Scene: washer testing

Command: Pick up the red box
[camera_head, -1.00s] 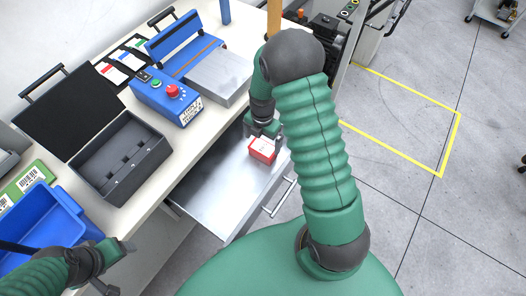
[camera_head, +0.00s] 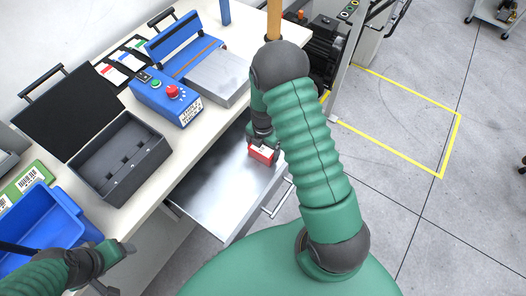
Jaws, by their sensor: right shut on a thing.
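The red box (camera_head: 261,154) with a white top is in the open metal drawer (camera_head: 222,188), near its back right part. My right gripper (camera_head: 263,141) reaches down from above and is shut on the box; its fingers are small and partly hidden by my arm. I cannot tell whether the box touches the drawer floor. My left gripper (camera_head: 122,250) is at the lower left, beside the blue bin (camera_head: 48,215), away from the box. Its fingers are too unclear to tell whether they are apart.
The drawer juts out from under the white workbench. On the bench stand an open black case (camera_head: 119,157), a blue control box (camera_head: 167,97) with a red button, and a metal block (camera_head: 218,77). A drawer handle (camera_head: 279,198) sticks out at the right.

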